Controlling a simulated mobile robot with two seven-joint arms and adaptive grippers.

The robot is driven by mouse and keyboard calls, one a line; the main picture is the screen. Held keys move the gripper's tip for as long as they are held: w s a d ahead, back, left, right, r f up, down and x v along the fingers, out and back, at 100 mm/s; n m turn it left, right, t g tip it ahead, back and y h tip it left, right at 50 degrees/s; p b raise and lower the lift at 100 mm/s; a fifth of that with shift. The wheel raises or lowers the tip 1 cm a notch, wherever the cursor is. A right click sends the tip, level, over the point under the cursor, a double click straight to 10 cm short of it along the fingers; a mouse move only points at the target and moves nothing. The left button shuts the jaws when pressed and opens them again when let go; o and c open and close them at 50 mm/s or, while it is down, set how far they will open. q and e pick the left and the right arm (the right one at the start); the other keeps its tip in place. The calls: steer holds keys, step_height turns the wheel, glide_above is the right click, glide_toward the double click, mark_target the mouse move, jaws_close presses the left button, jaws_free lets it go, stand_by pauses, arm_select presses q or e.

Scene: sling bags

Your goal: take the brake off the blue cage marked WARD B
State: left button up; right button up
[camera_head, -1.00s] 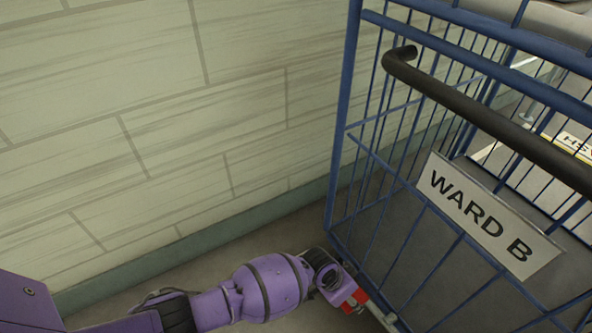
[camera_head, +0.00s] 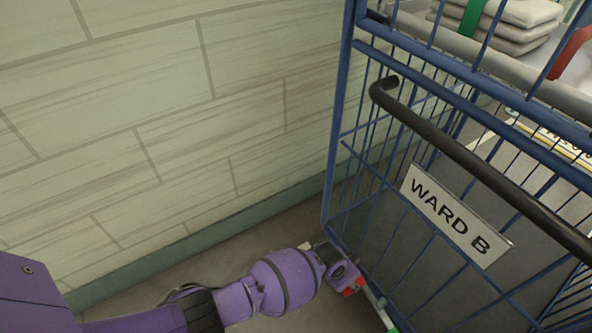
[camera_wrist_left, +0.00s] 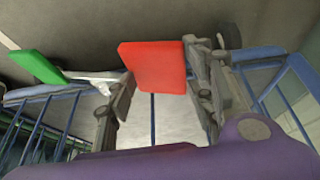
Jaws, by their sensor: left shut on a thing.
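The blue cage (camera_head: 339,130) stands at the right of the head view, with a white WARD B plate (camera_head: 456,217) on its end below a black push bar (camera_head: 480,165). My left gripper (camera_head: 345,277) is low at the cage's near bottom corner. In the left wrist view its two fingers (camera_wrist_left: 160,88) are on either side of a red pedal (camera_wrist_left: 155,65) and shut on it. The red pedal also shows a little in the head view (camera_head: 353,288). A green pedal (camera_wrist_left: 36,67) sits apart to the left in the wrist view. My right gripper is out of view.
A pale block wall (camera_head: 150,120) with a grey-green skirting runs along the left, close to the cage. Bare floor (camera_head: 270,243) lies between them. A yellow-edged sign (camera_head: 560,145) shows behind.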

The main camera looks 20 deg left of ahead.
arm_select(q)
steer(key=shift+s+d, duration=0.2)
steer(key=shift+d, duration=0.3)
steer(key=shift+s+d, duration=0.2)
steer(key=shift+d, duration=0.3)
steer(key=shift+c, duration=0.2)
steer(key=o, duration=1.8)
steer(key=shift+s+f, duration=0.1)
steer(key=shift+f, duration=0.1)
steer(key=shift+o, duration=0.2)
steer(key=shift+w+a+r, duration=0.15)
steer(key=shift+w+a, duration=0.1)
steer(key=shift+w, duration=0.1)
steer(key=shift+a+r, duration=0.1)
steer(key=shift+r, duration=0.1)
steer(key=v, duration=1.1)
steer(key=shift+s+a+r, duration=0.15)
steer(key=shift+s+a, duration=0.05)
steer(key=shift+s, duration=0.05)
